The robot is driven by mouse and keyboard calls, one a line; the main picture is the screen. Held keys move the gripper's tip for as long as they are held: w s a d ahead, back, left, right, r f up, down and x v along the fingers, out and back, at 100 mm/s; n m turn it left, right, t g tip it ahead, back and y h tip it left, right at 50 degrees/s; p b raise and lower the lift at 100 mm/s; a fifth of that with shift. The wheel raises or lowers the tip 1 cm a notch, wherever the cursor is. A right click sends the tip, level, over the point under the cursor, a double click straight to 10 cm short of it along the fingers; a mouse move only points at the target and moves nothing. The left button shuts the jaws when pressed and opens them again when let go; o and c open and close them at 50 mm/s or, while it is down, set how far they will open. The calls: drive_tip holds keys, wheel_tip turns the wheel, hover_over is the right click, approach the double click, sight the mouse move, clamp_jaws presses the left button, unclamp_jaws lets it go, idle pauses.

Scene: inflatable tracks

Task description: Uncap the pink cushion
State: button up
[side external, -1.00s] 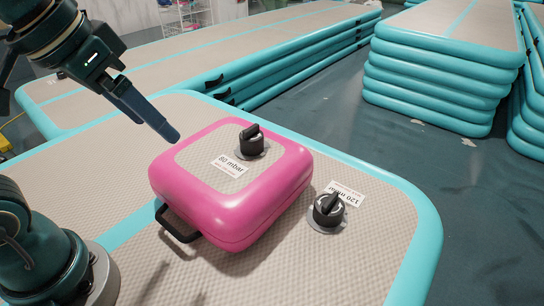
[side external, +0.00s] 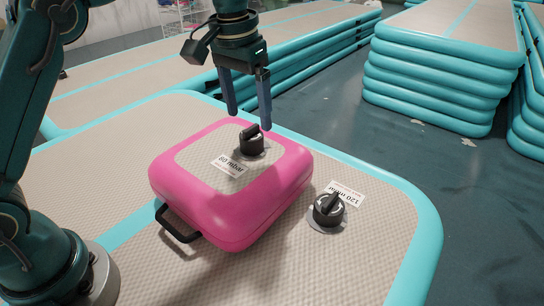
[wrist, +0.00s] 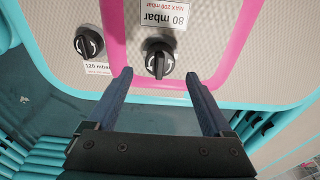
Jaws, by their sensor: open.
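The pink cushion (side external: 235,215) lies on the beige and teal inflatable track (side external: 370,255). Its black cap (side external: 251,141) with a raised grip bar sits on the valve on its top, beside a label reading 80 mbar (side external: 228,165). In the wrist view the cap (wrist: 158,60) is just beyond the fingertips, a little left of the middle between them. My gripper (side external: 248,122) is open and empty, pointing down, with its fingertips above and close to the cap. It also shows in the wrist view (wrist: 158,80), its fingers apart.
A second black cap (side external: 328,208), with a 120 mbar label (side external: 344,194), sits on the track right of the cushion. A black handle (side external: 177,224) sticks out from the cushion's front left. Stacked teal tracks (side external: 440,75) stand behind.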

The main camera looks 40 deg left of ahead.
sight(250, 127)
drive_tip(key=shift+w+f, duration=0.15)
drive_tip(key=shift+f, duration=1.05)
drive_tip(key=shift+w+f, duration=0.1)
drive_tip(key=shift+f, duration=1.1)
drive_tip(key=c, duration=1.2)
drive_tip(key=m, duration=0.4)
drive_tip(key=shift+h, duration=0.3)
drive_tip(key=shift+c, duration=0.2)
drive_tip(key=shift+m, duration=0.6)
drive_tip(key=m, duration=0.3)
drive_tip(key=shift+m, duration=0.4)
drive_tip(key=shift+m+g+h, duration=0.3)
drive_tip(key=shift+m, duration=0.4)
